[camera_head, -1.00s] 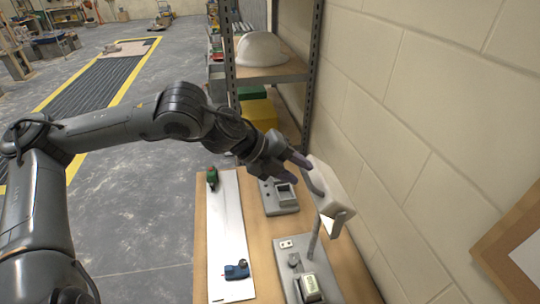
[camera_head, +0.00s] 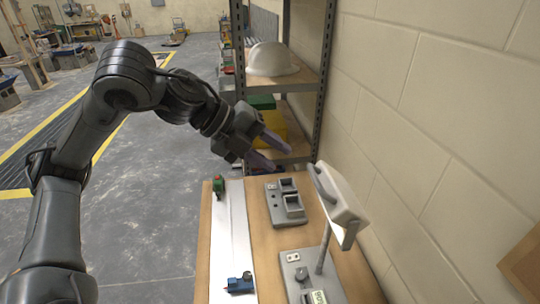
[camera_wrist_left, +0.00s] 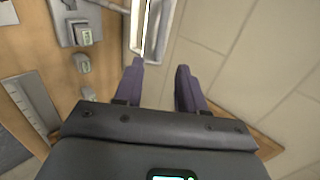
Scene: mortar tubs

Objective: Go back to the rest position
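My left gripper (camera_head: 279,155) is in the air over the far part of the wooden bench (camera_head: 262,240). Its two purple-grey fingers are apart with nothing between them. In the left wrist view the open fingers (camera_wrist_left: 160,84) also show empty. A white lamp-like head (camera_head: 343,200) with a grey handle stands on a post to the right of the gripper, clear of it. Its grey base (camera_head: 292,268) is on the bench, partly cut off by the frame. My right gripper is not in view.
A grey device with two sockets (camera_head: 285,202) lies on the bench below the gripper. A white strip (camera_head: 232,245) carries a green item (camera_head: 218,186) and a blue item (camera_head: 239,284). A metal shelf (camera_head: 320,75) with a white helmet (camera_head: 268,59) stands behind. The wall bounds the right; open floor is left.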

